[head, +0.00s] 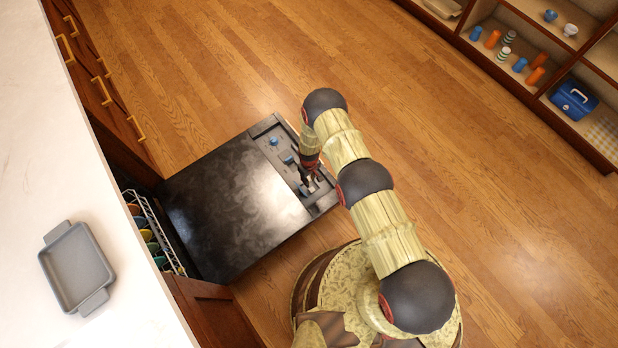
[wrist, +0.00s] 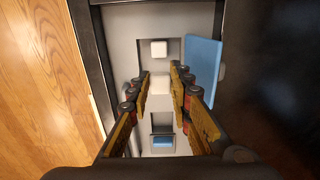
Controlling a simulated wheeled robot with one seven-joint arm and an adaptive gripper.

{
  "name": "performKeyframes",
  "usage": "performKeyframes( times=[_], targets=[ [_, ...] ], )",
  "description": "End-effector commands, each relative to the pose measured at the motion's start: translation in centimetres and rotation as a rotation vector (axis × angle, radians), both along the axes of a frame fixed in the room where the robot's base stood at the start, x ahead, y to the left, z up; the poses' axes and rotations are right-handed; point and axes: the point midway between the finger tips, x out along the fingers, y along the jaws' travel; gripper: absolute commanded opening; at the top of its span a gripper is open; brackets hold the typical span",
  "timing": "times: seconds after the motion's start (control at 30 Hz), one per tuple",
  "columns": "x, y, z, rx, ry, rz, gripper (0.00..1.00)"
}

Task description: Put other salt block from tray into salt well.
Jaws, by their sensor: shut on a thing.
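My gripper (wrist: 160,86) is shut on a white salt block (wrist: 159,85), with a finger on each side of it. It is low over the panel at the outer end of the open dishwasher door; in the head view my gripper (head: 311,184) shows there too. A second white block (wrist: 159,48) sits in or at a grey recess in the panel, which looks like the salt well, just beyond the held block. I cannot tell whether the held block touches the panel. The grey tray (head: 106,270) on the counter is empty.
A blue lid (wrist: 203,62) stands open right beside the recess. A blue piece (wrist: 163,141) lies in a nearer compartment. The black dishwasher door (head: 230,205) lies flat. Shelves with coloured items and a blue toolbox (head: 573,100) stand far right. Much floor is clear.

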Motion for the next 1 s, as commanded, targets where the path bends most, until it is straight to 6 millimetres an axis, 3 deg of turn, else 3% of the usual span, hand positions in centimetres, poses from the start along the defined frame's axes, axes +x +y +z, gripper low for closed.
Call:
performKeyframes(
  times=[0.6, 1.0],
  targets=[
    [0.1, 0.0, -5.0, 0.001, -0.001, 0.0, 0.04],
    [0.1, 0.0, -5.6, 0.0, -0.001, 0.0, 0.04]
  ],
)
